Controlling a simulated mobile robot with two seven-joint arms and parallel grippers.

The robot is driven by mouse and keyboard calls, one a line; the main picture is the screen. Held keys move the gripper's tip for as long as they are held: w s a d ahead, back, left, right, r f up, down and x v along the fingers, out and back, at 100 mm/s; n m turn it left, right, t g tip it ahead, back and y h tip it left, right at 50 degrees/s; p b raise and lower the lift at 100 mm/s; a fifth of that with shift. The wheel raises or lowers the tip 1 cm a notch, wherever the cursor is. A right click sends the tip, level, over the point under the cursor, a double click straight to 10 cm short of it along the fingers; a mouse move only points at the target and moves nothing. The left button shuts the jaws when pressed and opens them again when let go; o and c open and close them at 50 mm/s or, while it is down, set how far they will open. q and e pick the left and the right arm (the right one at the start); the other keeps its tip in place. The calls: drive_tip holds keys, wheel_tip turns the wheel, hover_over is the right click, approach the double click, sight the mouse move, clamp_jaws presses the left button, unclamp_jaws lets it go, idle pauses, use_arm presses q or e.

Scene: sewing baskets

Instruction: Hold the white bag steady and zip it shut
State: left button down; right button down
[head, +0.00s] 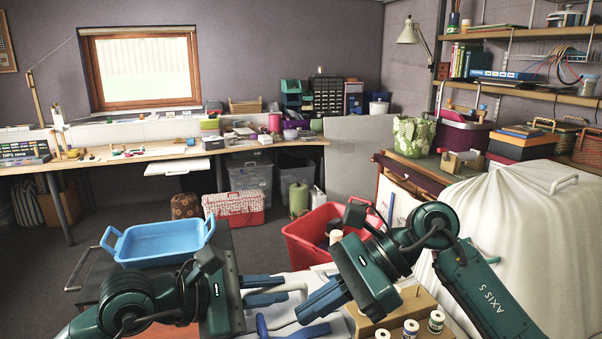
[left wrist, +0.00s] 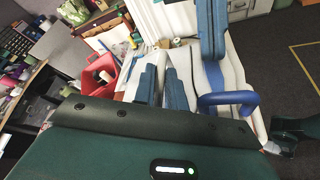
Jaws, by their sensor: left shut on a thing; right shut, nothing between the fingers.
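The white bag (head: 340,322) lies in front of me at the bottom middle of the head view, partly hidden by my grippers; its pale fabric also shows in the left wrist view (left wrist: 232,75). A blue loop handle (head: 292,331) is at its near side, and it shows in the left wrist view (left wrist: 230,99). My left gripper (head: 286,290) is shut on a white strip of the bag between its blue fingers. My right gripper (head: 304,314) is shut and empty, low over the bag, right of the left gripper. I cannot make out the zip or its pull.
A blue tray (head: 160,258) is at left and a red bin (head: 300,246) lies beyond the bag. A wooden block with thread spools (head: 436,321) stands close right of my right gripper. A large white cloth-covered thing (head: 530,240) fills the right side.

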sight(290, 336)
use_arm(q)
drive_tip(key=shift+d+f, duration=0.1)
drive_tip(key=shift+f, duration=0.05)
use_arm(e)
drive_tip(key=shift+x, duration=2.2)
drive_tip(key=shift+s+a, duration=0.3)
drive_tip(key=shift+a, duration=0.7)
drive_tip(key=shift+d, duration=0.1)
drive_tip(key=shift+w+d, duration=0.3)
drive_tip(key=shift+d, duration=0.65)
drive_tip(key=shift+w+d, duration=0.3)
drive_tip(key=shift+d, duration=0.7)
drive_tip(key=v, duration=1.8)
drive_tip(key=shift+d+r, duration=0.2)
drive_tip(key=shift+r, duration=0.2)
